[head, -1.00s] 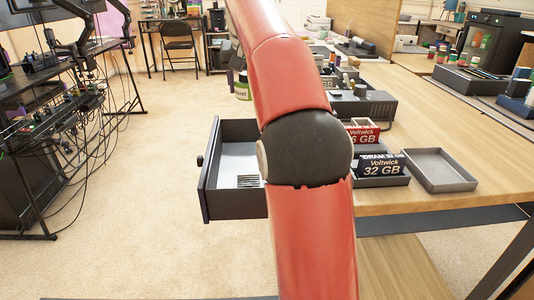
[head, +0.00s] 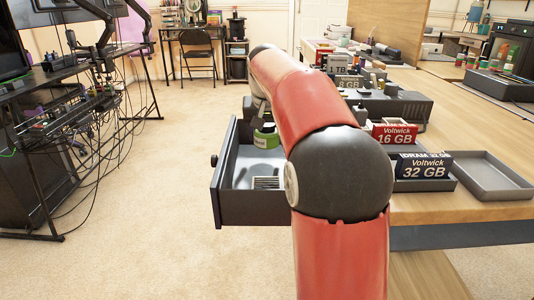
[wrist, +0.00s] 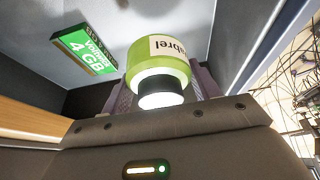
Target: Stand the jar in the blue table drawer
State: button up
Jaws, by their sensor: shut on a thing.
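The jar (head: 266,139) is green with a pale label and appears over the far part of the open table drawer (head: 252,208). My gripper (head: 258,112) is above it, partly hidden by my red arm. In the wrist view, my gripper (wrist: 163,98) is shut on the jar (wrist: 160,60), with its fingers on both sides. The grey drawer floor (wrist: 180,18) shows beyond the jar. I cannot tell whether the jar touches it.
In the wrist view, a green 4 GB box (wrist: 85,50) lies in the drawer, beside the jar. A small striped white item (head: 266,182) is near the drawer's front. On the table, memory boxes (head: 424,166) and an empty grey tray (head: 492,176) stand right of my arm.

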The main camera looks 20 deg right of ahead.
aim_at(267, 145)
jog(key=shift+f+b, duration=0.65)
jog(key=shift+f, duration=1.6)
jog(key=shift+f, duration=0.2)
jog(key=o, duration=1)
jog(key=shift+r, duration=0.15)
jog(key=shift+r, duration=0.25)
jog(key=p+v, duration=0.2)
jog(key=v, duration=0.9)
jog(key=shift+s+r+p, duration=0.25)
jog(key=shift+s+p, duration=0.05)
jog(key=shift+p, duration=0.1)
